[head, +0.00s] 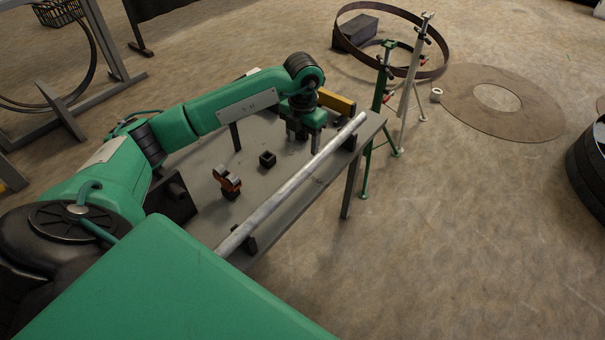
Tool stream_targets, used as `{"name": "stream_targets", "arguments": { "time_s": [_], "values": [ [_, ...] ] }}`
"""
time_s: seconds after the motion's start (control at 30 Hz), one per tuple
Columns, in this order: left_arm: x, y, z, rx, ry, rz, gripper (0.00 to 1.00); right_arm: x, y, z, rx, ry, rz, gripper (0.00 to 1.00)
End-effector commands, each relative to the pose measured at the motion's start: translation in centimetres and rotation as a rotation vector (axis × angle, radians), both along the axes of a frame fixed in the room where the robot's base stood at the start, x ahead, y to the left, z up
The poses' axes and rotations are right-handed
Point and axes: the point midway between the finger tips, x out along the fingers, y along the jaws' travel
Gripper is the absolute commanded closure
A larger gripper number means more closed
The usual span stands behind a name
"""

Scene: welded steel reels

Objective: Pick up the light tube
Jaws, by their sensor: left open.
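The light tube (290,187) is a long pale grey metal tube. It lies slantwise along the right side of the grey table (205,170), resting on dark supports near its two ends. My left arm reaches over the table from the left. My left gripper (303,143) points down at the far end of the table, just left of the tube's far part, and is open. It looks apart from the tube, with nothing seen between its fingers. My right gripper is not in view.
On the table are an orange and black clamp-like tool (228,182), a small dark square block (267,159) and a yellow bar (337,102) behind my gripper. Green (378,115) and pale stands rise beyond the far right corner. Open floor lies right of the table.

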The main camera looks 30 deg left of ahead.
Motion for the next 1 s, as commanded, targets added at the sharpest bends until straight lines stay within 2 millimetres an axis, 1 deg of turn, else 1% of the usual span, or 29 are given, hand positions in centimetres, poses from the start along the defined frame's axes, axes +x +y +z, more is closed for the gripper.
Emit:
{"name": "stream_targets", "arguments": {
  "time_s": [0.2, 0.3, 0.43, 0.57, 0.63, 0.77, 0.8, 0.9, 1.0],
  "values": [
    [-0.1, 0.0, -4.4, -0.001, 0.008, 0.000, 0.40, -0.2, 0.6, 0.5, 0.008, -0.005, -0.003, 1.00],
    [-0.1, -0.1, -6.1, -0.003, 0.006, -0.001, 0.40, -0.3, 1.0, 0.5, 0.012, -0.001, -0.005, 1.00],
    [0.0, -0.1, -7.4, -0.003, 0.004, -0.001, 0.40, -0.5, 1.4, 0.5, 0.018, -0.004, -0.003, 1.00],
    [0.1, 0.0, -8.1, -0.004, 0.004, -0.001, 0.40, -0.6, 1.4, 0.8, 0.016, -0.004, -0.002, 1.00],
    [0.2, 0.2, -8.8, -0.004, 0.006, -0.001, 0.40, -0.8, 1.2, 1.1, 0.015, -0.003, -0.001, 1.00],
    [0.8, 0.6, -10.7, -0.005, 0.005, 0.000, 0.40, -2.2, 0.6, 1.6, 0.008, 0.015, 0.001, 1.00],
    [0.7, 0.7, -11.4, -0.004, 0.006, 0.000, 0.40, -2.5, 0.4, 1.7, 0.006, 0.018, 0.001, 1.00],
    [0.8, 0.6, -12.5, -0.006, 0.004, -0.002, 0.40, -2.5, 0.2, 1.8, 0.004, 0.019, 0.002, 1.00],
    [0.8, 0.6, -13.0, -0.004, 0.003, -0.002, 0.40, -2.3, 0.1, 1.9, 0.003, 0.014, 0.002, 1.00]
  ]
}}
